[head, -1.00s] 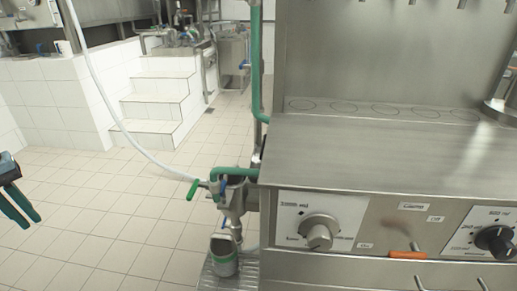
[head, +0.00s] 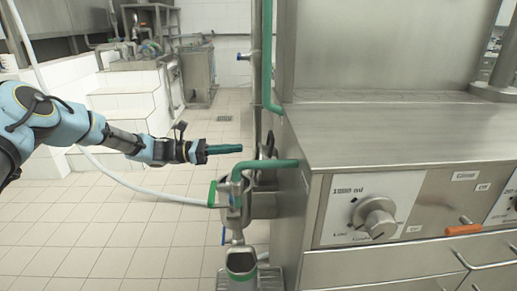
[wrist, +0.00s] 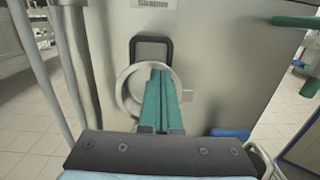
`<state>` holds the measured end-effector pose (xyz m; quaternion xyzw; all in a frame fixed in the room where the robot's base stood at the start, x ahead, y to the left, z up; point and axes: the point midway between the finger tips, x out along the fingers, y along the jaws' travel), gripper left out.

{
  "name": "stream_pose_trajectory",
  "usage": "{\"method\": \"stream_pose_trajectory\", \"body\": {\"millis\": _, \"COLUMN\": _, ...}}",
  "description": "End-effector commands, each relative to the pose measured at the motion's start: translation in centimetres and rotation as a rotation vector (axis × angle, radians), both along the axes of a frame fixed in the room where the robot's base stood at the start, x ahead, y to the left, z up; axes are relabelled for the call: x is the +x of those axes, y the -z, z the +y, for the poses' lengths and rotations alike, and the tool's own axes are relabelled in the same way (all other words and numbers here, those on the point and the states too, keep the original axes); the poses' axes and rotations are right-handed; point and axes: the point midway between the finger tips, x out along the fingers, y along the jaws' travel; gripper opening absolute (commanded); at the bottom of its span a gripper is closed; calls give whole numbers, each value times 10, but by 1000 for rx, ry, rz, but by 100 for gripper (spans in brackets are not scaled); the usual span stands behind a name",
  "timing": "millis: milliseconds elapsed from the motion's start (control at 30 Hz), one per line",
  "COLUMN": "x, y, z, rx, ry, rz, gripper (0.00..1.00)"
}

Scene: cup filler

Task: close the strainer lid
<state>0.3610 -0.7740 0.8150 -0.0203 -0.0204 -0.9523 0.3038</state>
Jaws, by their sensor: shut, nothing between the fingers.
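In the wrist view a "Strainer" label (wrist: 153,4) is on the steel side panel. Below it are a dark square frame (wrist: 137,48) and a round metal ring (wrist: 126,92), partly hidden behind my fingers. I cannot tell for certain which part is the lid or how far it stands open. My gripper (wrist: 160,72) is shut and empty, its teal fingers pointing at the ring. In the head view my gripper (head: 240,148) is left of the cabinet's side, close to a dark round part (head: 268,146) by the green pipe. Contact cannot be told.
The steel cabinet (head: 400,135) fills the right, with dials and an orange handle (head: 463,229). A green pipe (head: 262,164) and a valve with a green handle (head: 212,194) lie below my gripper. A white hose (head: 150,184) crosses left. Tiled floor (head: 130,240) is clear.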

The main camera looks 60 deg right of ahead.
Motion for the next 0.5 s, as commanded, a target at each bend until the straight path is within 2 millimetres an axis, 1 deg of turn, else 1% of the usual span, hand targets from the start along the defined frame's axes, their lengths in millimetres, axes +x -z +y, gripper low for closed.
{"method": "stream_pose_trajectory", "body": {"millis": 33, "x": -2, "y": 2, "z": -6, "rx": -7, "ry": -3, "rz": 40, "gripper": 0}}
{"method": "stream_pose_trajectory", "body": {"millis": 100, "x": -3, "y": 0, "z": -12, "rx": -13, "ry": -6, "rz": 73, "gripper": 0}}
{"method": "stream_pose_trajectory", "body": {"millis": 267, "x": -12, "y": -4, "z": -20, "rx": -17, "ry": -5, "rz": 88, "gripper": 0}}
{"method": "stream_pose_trajectory", "body": {"millis": 500, "x": -46, "y": -9, "z": -43, "rx": -16, "ry": -4, "rz": 84, "gripper": 0}}
